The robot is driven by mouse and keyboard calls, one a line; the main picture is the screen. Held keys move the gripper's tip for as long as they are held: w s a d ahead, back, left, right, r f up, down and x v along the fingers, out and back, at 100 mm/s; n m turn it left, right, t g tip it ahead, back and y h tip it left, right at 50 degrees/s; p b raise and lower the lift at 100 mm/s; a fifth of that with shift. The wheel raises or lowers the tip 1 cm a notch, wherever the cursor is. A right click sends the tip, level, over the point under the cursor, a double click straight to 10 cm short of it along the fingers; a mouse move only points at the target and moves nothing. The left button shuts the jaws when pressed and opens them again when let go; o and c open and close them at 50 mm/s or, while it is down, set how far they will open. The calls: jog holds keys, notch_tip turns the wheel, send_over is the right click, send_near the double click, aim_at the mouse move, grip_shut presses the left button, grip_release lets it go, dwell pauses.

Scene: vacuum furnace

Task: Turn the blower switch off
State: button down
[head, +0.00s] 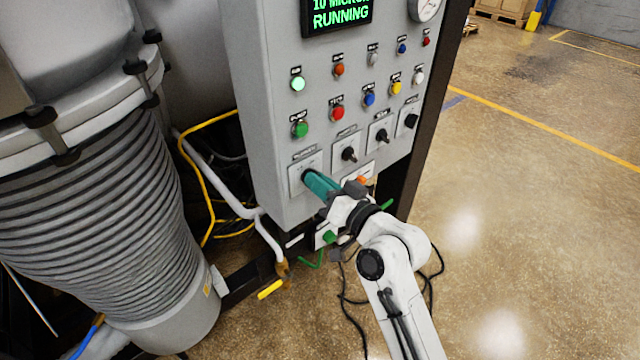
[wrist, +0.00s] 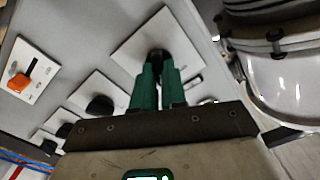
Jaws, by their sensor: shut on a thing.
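A grey control panel (head: 262,120) carries a row of black rotary switches on pale square plates, with labels too small to read. My gripper (head: 311,180) has green fingers and reaches the leftmost switch plate (head: 296,180) of that row. In the wrist view, my gripper (wrist: 158,78) is shut on that switch's black knob (wrist: 157,55), one finger on each side. The fingers hide most of the knob, so its exact angle cannot be told. Two more black knobs, the second (head: 349,154) and the third (head: 381,136), stand to the right in the head view.
An orange switch (wrist: 28,75) on a white plate sits below the row. Lit and coloured buttons, such as a green one (head: 300,130), are above, under a display reading RUNNING (head: 340,18). A ribbed metal vessel (head: 110,220) stands at left. Open floor (head: 520,200) lies right.

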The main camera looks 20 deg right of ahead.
jog(key=n+b, duration=1.1)
jog(key=b, duration=0.1)
jog(key=shift+a+f+b, duration=0.1)
jog(key=shift+a+b, duration=0.05)
jog(key=shift+b, duration=0.15)
jog(key=shift+n, duration=0.4)
jog(key=c, duration=1.2)
grip_release()
jog(key=shift+s, duration=0.1)
jog(key=b+v, duration=0.1)
jog(key=v, duration=0.9)
jog(key=shift+s, duration=0.4)
